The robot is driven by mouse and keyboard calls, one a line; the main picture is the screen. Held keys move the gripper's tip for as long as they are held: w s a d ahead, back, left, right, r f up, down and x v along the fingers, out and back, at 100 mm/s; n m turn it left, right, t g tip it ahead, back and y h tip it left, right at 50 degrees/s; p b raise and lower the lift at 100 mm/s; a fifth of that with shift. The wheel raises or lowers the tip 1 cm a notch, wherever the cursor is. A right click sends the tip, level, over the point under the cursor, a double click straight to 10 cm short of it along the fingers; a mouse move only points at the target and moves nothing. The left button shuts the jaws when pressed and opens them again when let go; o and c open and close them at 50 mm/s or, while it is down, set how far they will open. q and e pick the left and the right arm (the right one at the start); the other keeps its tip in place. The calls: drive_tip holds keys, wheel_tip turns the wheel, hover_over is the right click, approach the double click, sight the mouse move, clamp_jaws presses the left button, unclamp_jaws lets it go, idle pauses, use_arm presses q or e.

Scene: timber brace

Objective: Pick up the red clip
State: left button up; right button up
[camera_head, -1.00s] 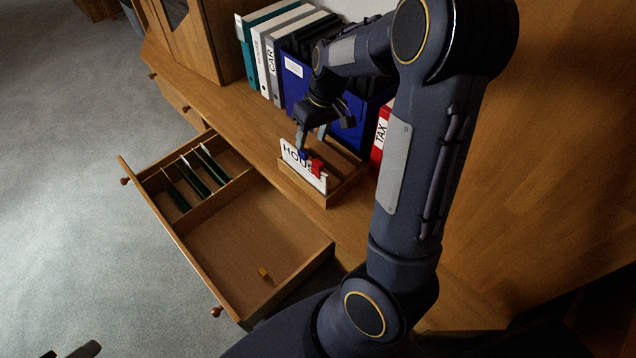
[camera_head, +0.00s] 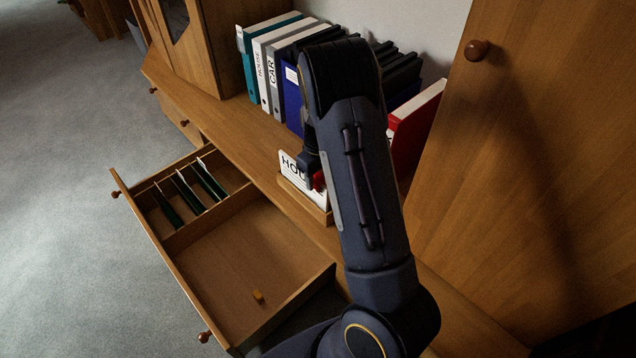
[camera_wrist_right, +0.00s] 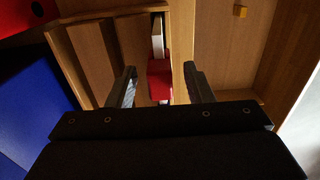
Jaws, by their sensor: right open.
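The red clip (camera_head: 319,181) sits on the top edge of the white card marked "HOU…" (camera_head: 291,166), which stands in a wooden holder (camera_head: 302,197) on the cabinet top. My right gripper (camera_head: 310,172) is down at the card, mostly hidden by my own arm in the head view. In the right wrist view the red clip (camera_wrist_right: 160,78) lies between the two open fingers of my right gripper (camera_wrist_right: 163,88), with a gap on each side. My left gripper is out of view.
Binders (camera_head: 262,75) stand along the back. A red binder (camera_head: 413,125) stands right of my arm, near the wooden door (camera_head: 520,150).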

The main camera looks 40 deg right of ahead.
drive_tip(key=shift+f, duration=0.45)
drive_tip(key=shift+r, duration=0.1)
clamp_jaws()
drive_tip(key=shift+r, duration=0.1)
